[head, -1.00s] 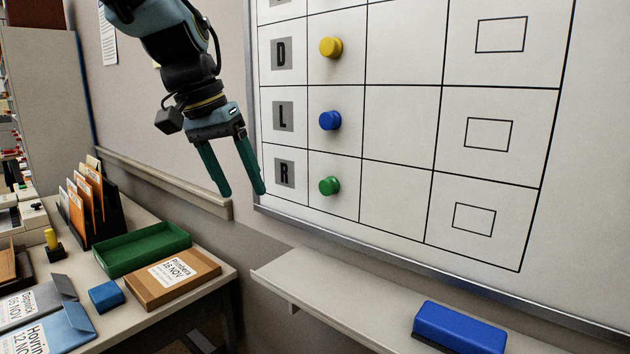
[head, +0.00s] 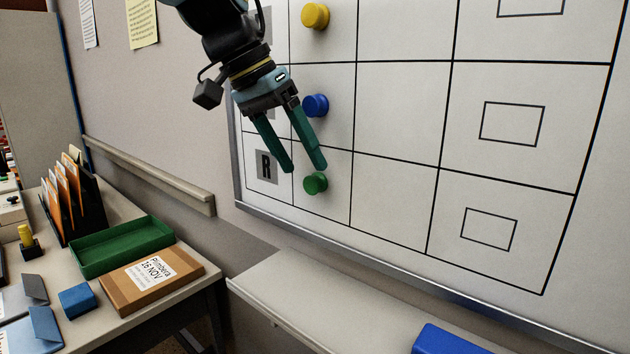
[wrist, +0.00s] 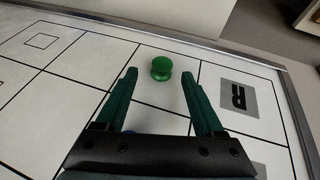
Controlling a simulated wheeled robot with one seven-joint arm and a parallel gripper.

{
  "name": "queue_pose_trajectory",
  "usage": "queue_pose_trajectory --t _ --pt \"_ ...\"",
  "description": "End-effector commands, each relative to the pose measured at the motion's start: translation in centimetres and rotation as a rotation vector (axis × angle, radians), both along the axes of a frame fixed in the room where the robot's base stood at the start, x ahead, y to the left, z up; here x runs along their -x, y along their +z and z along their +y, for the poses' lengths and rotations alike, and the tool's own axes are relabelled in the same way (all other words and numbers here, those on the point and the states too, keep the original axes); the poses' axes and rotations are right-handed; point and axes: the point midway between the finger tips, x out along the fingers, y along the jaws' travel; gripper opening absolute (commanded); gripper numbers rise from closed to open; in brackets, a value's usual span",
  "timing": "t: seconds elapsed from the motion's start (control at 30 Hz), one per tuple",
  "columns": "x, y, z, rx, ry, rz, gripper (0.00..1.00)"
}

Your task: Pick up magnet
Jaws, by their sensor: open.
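A green magnet (head: 315,183) sits on the whiteboard (head: 395,200) in the row marked R. A blue magnet (head: 315,105) is above it and a yellow magnet (head: 315,16) higher still. My gripper (head: 307,170) is open and empty in front of the board, its tips just above the green magnet in the head view. In the wrist view the green magnet (wrist: 161,68) lies just beyond the fingertips, roughly between their lines, with a visible gap to each finger. A bit of blue shows at the gripper's base in the wrist view.
A ledge (head: 300,290) runs below the board with a blue block (head: 450,341) on it. At left a desk holds a green tray (head: 120,247), a brown box (head: 150,280), a small blue block (head: 76,300) and a file rack (head: 85,205). The board's right part is clear.

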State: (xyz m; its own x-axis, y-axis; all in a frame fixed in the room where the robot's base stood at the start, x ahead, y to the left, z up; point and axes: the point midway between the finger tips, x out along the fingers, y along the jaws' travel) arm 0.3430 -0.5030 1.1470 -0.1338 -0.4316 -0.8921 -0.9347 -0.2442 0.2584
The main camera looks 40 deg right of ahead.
Motion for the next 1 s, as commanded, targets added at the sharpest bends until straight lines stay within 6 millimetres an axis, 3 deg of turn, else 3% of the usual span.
queue_pose_trajectory --t 0.23,0.53,1.0 --pt "0.2 -3.1 -1.1 -0.003 0.0 0.002 0.7" --pt "0.3 -3.6 -1.3 -0.001 0.001 0.001 0.7" --pt "0.3 -3.5 -1.3 -0.001 0.001 0.001 0.17"
